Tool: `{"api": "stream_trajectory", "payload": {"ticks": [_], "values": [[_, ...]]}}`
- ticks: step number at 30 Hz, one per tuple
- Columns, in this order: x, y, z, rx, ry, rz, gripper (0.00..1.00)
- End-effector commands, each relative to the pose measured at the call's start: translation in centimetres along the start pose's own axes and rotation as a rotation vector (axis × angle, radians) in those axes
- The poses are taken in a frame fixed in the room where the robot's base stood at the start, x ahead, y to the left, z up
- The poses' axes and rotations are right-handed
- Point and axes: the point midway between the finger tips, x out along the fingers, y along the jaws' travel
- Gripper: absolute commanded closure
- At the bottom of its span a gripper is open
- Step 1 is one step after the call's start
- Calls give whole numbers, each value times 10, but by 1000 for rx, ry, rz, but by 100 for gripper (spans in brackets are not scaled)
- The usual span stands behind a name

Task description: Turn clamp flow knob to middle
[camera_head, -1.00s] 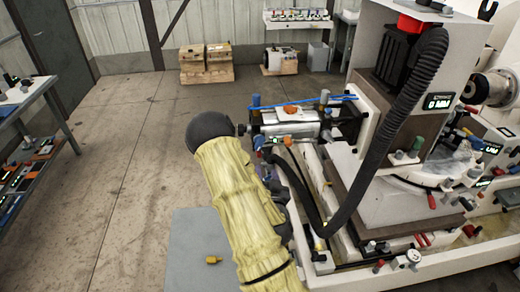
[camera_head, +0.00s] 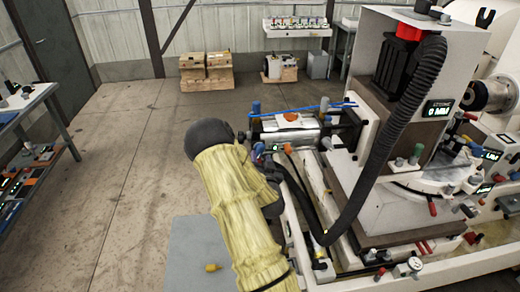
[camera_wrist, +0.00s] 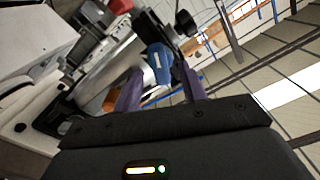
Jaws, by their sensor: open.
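In the wrist view my gripper (camera_wrist: 160,82) is open, with its two purplish fingers apart. A blue knob (camera_wrist: 158,62) with a pale mark shows just beyond the gap between the fingertips; I cannot tell whether either finger touches it. In the head view a blue upright knob (camera_head: 256,107) stands at the left end of the clamp cylinder (camera_head: 290,130) on the machine. I cannot tell for sure which one is the clamp flow knob. In the head view my yellow-sleeved arm hides most of my gripper.
The machine's column (camera_head: 400,90) with a thick black hose (camera_head: 400,130) rises to the right. A grey mat (camera_head: 190,245) with a small yellow piece (camera_head: 212,267) lies at lower left. A workbench (camera_head: 30,105) stands at far left. The floor between is clear.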

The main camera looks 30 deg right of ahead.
Motion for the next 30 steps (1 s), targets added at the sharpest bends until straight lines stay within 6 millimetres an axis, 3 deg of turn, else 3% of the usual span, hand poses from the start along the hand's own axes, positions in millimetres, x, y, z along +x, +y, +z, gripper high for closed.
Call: {"api": "stream_trajectory", "payload": {"ticks": [9, 19, 24, 30], "values": [[36, 0, -1, -1, 0, 0, 58], [39, 0, 0, 0, 1, 0, 58], [39, 0, 0, 0, 1, 1, 88], [39, 0, 0, -5, 1, 1, 88]]}}
